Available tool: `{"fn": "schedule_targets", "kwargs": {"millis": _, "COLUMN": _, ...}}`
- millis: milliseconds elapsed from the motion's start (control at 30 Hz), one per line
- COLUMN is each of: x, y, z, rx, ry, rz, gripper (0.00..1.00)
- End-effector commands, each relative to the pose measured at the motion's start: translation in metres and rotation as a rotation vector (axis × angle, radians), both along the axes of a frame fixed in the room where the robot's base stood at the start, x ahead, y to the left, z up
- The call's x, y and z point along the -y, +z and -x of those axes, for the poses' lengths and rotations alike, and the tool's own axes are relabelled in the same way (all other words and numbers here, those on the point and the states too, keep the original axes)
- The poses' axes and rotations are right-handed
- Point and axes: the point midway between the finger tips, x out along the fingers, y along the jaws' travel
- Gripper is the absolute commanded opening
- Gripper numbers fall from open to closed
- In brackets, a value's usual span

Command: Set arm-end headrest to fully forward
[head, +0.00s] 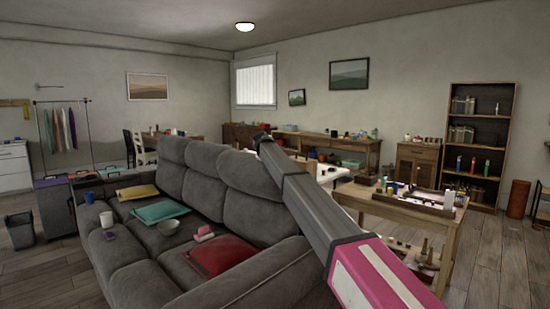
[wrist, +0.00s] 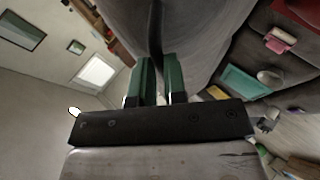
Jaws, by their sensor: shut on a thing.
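The grey sofa (head: 140,262) has several padded headrests along its back. The arm-end headrest (head: 249,172) is the one nearest the right armrest; it looks upright, but its exact tilt is hard to tell. My arm crosses in front of its right side and hides part of it. My gripper (wrist: 158,62) shows in the wrist view with two green fingers close together at the grey upholstery, shut on the headrest's edge by a dark seam. The fingertips are hidden in the head view.
A cluttered wooden table (head: 390,208) stands right of my arm. Floor (head: 495,262) is open at the far right.

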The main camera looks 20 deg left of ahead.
Motion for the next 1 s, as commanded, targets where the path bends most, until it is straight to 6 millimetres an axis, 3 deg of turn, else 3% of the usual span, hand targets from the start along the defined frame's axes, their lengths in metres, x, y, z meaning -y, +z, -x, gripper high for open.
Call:
{"fn": "schedule_targets", "kwargs": {"millis": 200, "x": -0.004, "y": -0.008, "z": 0.013, "rx": -0.004, "ry": -0.001, "rz": 0.002, "gripper": 0.0}}
{"fn": "schedule_targets", "kwargs": {"millis": 667, "x": -0.006, "y": -0.013, "z": 0.019, "rx": -0.014, "ry": -0.002, "rz": 0.0, "gripper": 0.0}}
{"fn": "schedule_targets", "kwargs": {"millis": 700, "x": -0.007, "y": -0.014, "z": 0.019, "rx": -0.014, "ry": -0.001, "rz": -0.001, "gripper": 0.22}}
{"fn": "schedule_targets", "kwargs": {"millis": 767, "x": -0.006, "y": -0.013, "z": 0.019, "rx": -0.013, "ry": -0.002, "rz": -0.001, "gripper": 0.38}}
{"fn": "schedule_targets", "kwargs": {"millis": 1000, "x": -0.006, "y": -0.011, "z": 0.017, "rx": -0.008, "ry": -0.002, "rz": 0.0, "gripper": 0.38}}
